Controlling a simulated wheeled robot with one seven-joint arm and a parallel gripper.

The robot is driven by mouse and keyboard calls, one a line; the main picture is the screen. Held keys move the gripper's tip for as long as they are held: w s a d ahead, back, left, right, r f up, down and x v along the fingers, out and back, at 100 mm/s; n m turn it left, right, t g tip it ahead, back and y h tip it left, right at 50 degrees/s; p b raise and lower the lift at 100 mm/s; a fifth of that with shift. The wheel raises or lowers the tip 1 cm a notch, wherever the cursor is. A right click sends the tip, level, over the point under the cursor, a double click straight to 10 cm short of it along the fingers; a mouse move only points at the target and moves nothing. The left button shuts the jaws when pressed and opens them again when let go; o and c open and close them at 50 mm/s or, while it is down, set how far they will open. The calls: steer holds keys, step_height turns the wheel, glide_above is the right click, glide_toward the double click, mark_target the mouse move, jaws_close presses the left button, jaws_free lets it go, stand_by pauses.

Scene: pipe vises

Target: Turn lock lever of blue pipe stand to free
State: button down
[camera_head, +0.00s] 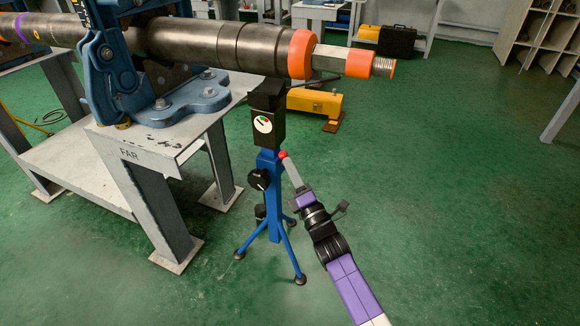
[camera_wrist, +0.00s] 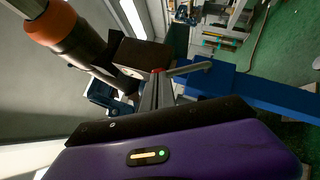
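The blue pipe stand (camera_head: 268,215) stands on three legs beside the grey bench, with a black head (camera_head: 267,105) under the pipe's orange-collared end and a small round dial (camera_head: 263,125) on it. The lock lever's red end (camera_head: 284,155) shows at the right of the blue post. In the wrist view the lever is a thin grey rod (camera_wrist: 190,69) near the blue post (camera_wrist: 250,90). My gripper (camera_head: 289,165) comes up from the lower right. Its two fingers (camera_wrist: 158,82) are close together at the red end and appear closed on it. The exact contact is partly hidden.
A heavy pipe (camera_head: 210,42) lies in a blue vise (camera_head: 120,85) on the grey bench (camera_head: 150,145). A black knob (camera_head: 258,179) juts from the stand's post. A yellow block (camera_head: 315,103) is on the floor behind. Green floor at the right is clear.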

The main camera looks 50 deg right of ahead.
steer(key=shift+w+d+r+m+g+p, duration=0.2)
steer(key=shift+d+r+m+g+p, duration=0.4)
steer(key=shift+p, duration=1.1)
steer(key=shift+w+d+r+m+g+p, duration=0.3)
steer(key=shift+d+m+g+p, duration=0.45)
steer(key=shift+p, duration=1)
steer(key=shift+w+d+r+m+g+p, duration=0.15)
steer(key=shift+d+r+m+g+p, duration=0.55)
steer(key=shift+p, duration=1)
steer(key=shift+a+f, duration=0.15)
